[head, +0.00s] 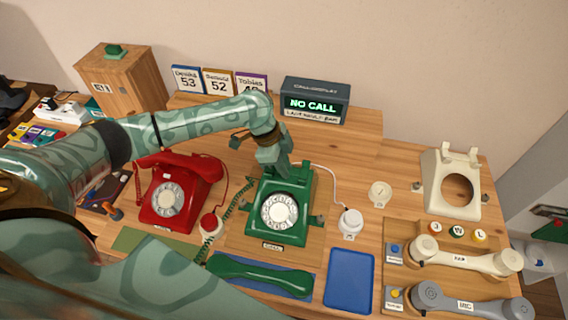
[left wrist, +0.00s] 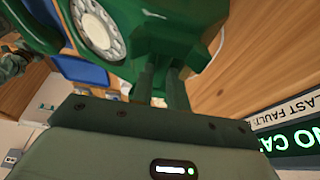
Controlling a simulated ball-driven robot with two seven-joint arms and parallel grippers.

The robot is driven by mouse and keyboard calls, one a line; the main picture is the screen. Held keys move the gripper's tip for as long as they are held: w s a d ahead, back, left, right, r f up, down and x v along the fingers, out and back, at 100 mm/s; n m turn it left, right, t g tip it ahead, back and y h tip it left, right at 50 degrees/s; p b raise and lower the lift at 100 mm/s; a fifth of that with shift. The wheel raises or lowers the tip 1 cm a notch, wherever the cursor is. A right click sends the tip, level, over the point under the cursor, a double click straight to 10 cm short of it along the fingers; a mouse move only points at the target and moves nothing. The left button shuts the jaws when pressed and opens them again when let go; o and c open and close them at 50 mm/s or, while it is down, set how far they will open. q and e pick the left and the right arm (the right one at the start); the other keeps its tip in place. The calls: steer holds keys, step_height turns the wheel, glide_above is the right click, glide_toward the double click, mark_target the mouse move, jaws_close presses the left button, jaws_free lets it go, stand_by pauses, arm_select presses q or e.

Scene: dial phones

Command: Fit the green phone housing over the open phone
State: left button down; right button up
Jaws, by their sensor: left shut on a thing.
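The green phone housing (head: 294,186) with its white dial (head: 279,211) is at the middle of the bench, over a wooden board (head: 240,240). My left gripper (head: 279,168) is shut on the upper back part of the housing. In the left wrist view the two fingers (left wrist: 165,85) grip a green block-like part of the housing (left wrist: 175,35). The open phone beneath is hidden by the housing, and I cannot tell whether the housing is fully seated. My right gripper is not in view.
A green handset (head: 260,275) lies on a blue mat in front. A red phone (head: 178,192) stands to the left. A cream housing (head: 452,185) and two handsets (head: 465,258) (head: 470,302) are at the right. A display reading NO CALL (head: 315,102) stands behind. An empty blue mat (head: 349,280) lies front right.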

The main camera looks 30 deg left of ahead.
arm_select(q)
steer(key=shift+f+b, duration=0.3)
steer(key=shift+f, duration=0.4)
steer(key=c, duration=1.3)
jaws_free()
steer(key=p+v, duration=0.4)
steer(key=v, duration=1.2)
steer(key=shift+r+p, duration=0.15)
steer(key=shift+p, duration=0.15)
steer(key=shift+s+a, duration=0.1)
